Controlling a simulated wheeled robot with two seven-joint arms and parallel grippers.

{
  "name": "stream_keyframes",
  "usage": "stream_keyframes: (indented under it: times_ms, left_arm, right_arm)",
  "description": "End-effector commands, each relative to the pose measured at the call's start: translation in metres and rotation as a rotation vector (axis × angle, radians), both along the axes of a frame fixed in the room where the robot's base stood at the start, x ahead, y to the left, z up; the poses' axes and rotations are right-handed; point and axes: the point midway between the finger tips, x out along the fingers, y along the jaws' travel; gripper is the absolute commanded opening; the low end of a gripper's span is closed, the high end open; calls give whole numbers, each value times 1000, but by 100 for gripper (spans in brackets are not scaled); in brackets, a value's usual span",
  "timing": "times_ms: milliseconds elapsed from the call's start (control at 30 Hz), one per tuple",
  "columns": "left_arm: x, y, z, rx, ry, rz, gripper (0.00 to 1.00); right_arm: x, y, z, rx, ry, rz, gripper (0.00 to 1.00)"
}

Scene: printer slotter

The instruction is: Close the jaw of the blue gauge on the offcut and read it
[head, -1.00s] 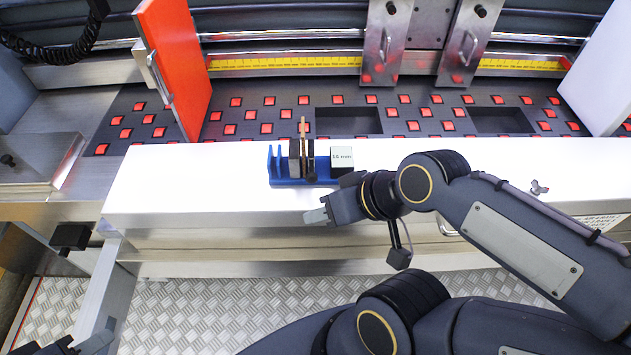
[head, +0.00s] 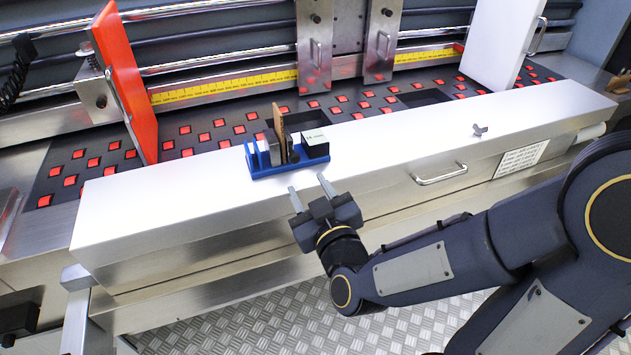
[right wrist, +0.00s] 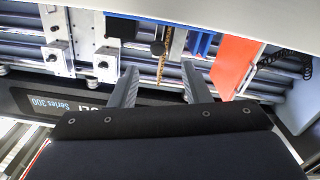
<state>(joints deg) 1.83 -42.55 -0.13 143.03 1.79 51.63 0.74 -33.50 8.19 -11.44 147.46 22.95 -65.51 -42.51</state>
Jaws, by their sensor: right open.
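The blue gauge (head: 262,172) stands on the white top of the front beam, with upright blue fins at its left. A thin brown offcut (head: 279,122) stands upright in it, between dark jaw parts. A block with a pale display face (head: 315,136) sits at its right end; its reading is too small to be sure of. My right gripper (head: 308,185) is open and empty, just in front of the gauge, fingers pointing toward it. In the right wrist view the offcut (right wrist: 164,58) shows between the spread fingers, with the blue gauge (right wrist: 203,44) beside it. My left gripper is not in view.
A red panel (head: 125,80) stands behind at the left and a white panel (head: 500,42) at the back right. The beam top left of the gauge is bare.

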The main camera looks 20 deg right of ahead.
Motion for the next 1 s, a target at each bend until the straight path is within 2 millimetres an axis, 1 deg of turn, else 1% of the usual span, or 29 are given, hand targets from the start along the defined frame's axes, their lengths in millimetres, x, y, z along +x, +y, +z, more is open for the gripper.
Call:
stream_keyframes:
  times_ms: [67,167,400,533,700,900,933,1000]
  left_arm:
    - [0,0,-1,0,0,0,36]
    - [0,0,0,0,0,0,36]
    - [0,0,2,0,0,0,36]
    - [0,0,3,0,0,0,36]
    - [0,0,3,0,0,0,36]
    - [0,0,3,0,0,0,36]
    - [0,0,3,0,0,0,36]
    - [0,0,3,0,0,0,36]
  right_arm:
    - [5,0,0,-10,-8,-7,43]
    - [16,0,1,-11,-11,-8,43]
    - [56,0,1,-9,-11,-8,43]
    - [70,1,2,-8,-11,-8,43]
    - [77,1,1,-7,-10,-7,43]
    - [78,1,1,-6,-10,-6,43]
    - [78,1,1,-6,-10,-6,40]
    - [77,1,1,-6,-10,-6,31]
